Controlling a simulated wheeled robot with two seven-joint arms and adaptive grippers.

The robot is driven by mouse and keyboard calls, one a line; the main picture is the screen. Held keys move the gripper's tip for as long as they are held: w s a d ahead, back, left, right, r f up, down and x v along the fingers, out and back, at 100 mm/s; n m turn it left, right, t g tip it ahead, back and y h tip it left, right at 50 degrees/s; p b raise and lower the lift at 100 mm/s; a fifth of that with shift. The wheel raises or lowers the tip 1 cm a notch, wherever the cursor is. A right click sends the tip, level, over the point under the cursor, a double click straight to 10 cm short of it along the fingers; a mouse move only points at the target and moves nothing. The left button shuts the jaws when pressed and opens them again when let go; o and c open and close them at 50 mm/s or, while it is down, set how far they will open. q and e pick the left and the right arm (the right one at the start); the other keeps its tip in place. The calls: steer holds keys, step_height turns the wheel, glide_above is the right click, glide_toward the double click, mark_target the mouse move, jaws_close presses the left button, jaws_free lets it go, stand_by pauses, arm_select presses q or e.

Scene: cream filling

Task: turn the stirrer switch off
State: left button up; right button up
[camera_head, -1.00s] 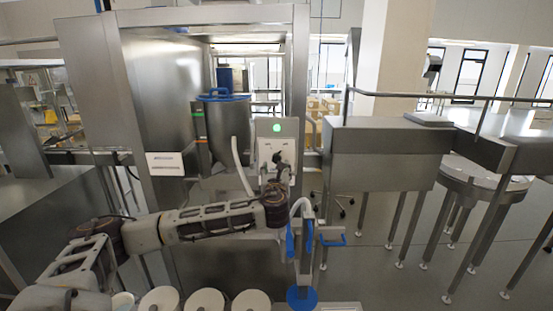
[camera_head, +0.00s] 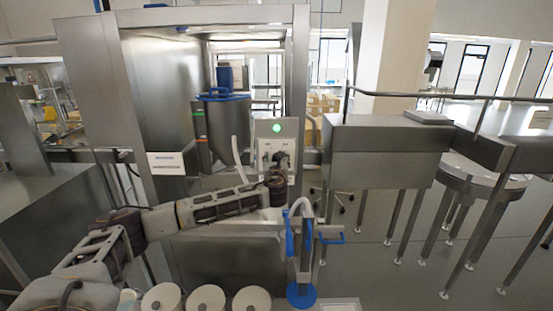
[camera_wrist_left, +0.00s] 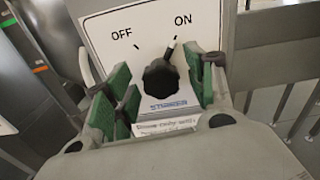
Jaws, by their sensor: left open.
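The stirrer switch is a black knob (camera_wrist_left: 162,80) on a white plate (camera_wrist_left: 118,22) marked OFF at left and ON at right, with a partly hidden label below. Its white pointer is turned toward ON. My left gripper (camera_wrist_left: 160,92) is open, with a green-padded finger on each side of the knob; whether they touch it cannot be told. In the head view my left gripper (camera_head: 279,163) is in front of the control box (camera_head: 263,128), which has a lit green light (camera_head: 276,128) and hides much of the switch. My right gripper is not in view.
A steel hopper with a blue rim (camera_head: 223,98) stands left of the box. A blue-handled nozzle stand (camera_head: 302,240) is in front, right of my forearm. White round containers (camera_head: 205,299) line the front edge. Steel tables (camera_head: 385,150) stand at right.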

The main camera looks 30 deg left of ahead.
arm_select(q)
steer(key=shift+w+a, duration=0.25)
steer(key=shift+w, duration=0.15)
steer(key=c, duration=1)
steer(key=shift+c, duration=0.2)
